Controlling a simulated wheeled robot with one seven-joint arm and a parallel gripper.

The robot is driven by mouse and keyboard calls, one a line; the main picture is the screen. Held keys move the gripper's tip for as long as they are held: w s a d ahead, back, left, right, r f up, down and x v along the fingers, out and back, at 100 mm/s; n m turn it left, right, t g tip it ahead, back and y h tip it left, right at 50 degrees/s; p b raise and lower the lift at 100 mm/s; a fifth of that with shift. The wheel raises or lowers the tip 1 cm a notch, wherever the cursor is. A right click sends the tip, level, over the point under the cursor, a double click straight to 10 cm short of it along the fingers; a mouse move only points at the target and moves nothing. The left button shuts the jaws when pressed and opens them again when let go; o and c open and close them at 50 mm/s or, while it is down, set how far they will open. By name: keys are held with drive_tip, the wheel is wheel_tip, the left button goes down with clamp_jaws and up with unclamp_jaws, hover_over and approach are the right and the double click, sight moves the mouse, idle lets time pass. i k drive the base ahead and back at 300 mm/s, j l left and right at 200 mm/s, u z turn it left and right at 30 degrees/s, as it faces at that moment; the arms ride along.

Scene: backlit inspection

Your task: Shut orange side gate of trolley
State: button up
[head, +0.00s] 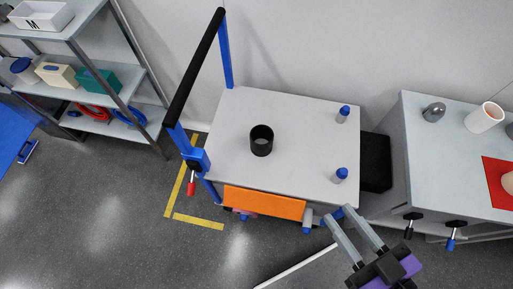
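The trolley (285,125) has a light grey top, blue posts and a black push bar (196,66) at its left. Its orange side gate (264,203) is a flat panel along the near edge, at or just below the level of the top. I cannot tell its exact angle. My gripper (338,214), purple with two long grey fingers, reaches in from the lower right. Its fingers are apart with nothing seen between them. Their tips are near the trolley's near right corner, right of the gate; whether they touch the trolley is unclear.
A black cup (262,140) and two blue-capped pegs (343,114) (339,175) are on the trolley top. A grey cabinet (450,150) stands at right, a shelf rack (75,75) at left. Yellow tape (198,221) and a white strip (296,266) mark the floor. Floor at lower left is clear.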

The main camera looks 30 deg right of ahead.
sight(274, 204)
drive_tip(key=k+u, duration=0.25)
drive_tip(key=k, duration=0.7)
